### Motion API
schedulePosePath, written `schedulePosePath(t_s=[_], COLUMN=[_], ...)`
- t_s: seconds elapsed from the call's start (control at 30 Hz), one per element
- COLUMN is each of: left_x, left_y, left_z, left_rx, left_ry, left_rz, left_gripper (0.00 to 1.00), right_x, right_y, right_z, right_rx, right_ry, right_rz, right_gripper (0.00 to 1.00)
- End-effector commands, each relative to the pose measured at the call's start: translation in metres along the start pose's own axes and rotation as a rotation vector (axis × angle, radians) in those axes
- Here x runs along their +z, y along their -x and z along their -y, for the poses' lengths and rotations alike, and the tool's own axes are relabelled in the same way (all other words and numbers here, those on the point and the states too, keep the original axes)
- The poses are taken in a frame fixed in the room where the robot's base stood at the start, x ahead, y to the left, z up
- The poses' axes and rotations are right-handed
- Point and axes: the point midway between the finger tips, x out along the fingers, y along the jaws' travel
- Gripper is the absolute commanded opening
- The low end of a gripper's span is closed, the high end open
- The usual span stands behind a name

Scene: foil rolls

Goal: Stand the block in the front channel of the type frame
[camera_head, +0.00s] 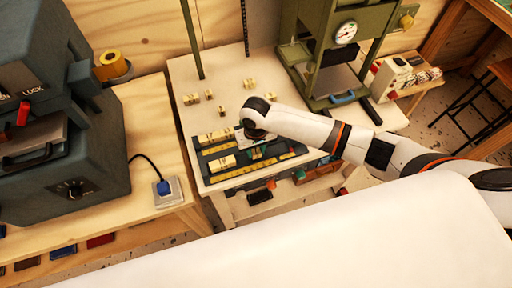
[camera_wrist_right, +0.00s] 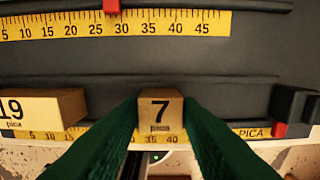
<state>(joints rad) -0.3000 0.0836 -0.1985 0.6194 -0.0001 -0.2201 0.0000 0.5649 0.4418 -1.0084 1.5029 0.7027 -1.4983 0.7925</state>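A pale block (camera_wrist_right: 160,112) marked "7 pica" sits between my right gripper's green fingers (camera_wrist_right: 161,125) in the right wrist view. Both fingers touch its sides, and it looks upright. It is over the front channel of the dark type frame (camera_wrist_right: 230,60); whether it touches the channel floor I cannot tell. A longer block (camera_wrist_right: 42,108) marked "19" lies in that channel to the left, with a gap between them. In the head view my right gripper (camera_head: 256,150) is over the frame, mostly hidden by its own wrist. My left gripper is not in view.
Yellow rulers (camera_wrist_right: 70,27) with red markers (camera_wrist_right: 278,130) run along the channels. Another block (camera_head: 214,136) lies in the back channel. Several small blocks (camera_head: 191,99) stand on the table behind. A green press (camera_head: 335,55) stands at the back right.

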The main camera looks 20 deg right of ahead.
Motion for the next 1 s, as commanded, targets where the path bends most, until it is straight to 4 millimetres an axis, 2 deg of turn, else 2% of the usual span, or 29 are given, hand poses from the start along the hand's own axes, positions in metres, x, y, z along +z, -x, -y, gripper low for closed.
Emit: schedulePosePath(t_s=[0.03,0.1,0.37,0.47,0.57,0.8,1.0], left_x=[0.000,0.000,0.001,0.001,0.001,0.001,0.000], left_y=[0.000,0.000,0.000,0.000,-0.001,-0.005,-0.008], left_z=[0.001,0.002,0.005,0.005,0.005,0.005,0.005], left_rx=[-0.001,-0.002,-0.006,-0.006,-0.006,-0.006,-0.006], left_ry=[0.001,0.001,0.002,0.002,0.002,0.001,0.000], left_rz=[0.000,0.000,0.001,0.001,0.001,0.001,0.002], left_gripper=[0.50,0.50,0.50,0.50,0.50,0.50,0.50], right_x=[0.000,0.000,0.000,0.001,0.001,0.001,0.001], right_y=[0.000,0.001,0.002,0.007,0.022,0.074,0.108], right_z=[0.000,0.000,0.000,0.000,0.000,0.000,0.000], right_rx=[0.000,0.000,0.000,0.000,0.001,0.002,0.001], right_ry=[0.000,0.000,0.000,0.001,0.002,0.002,0.001], right_rz=[0.000,0.000,0.001,0.001,0.003,0.005,0.002], right_gripper=[0.40,0.47,0.47,0.47,0.47,0.47,0.47])
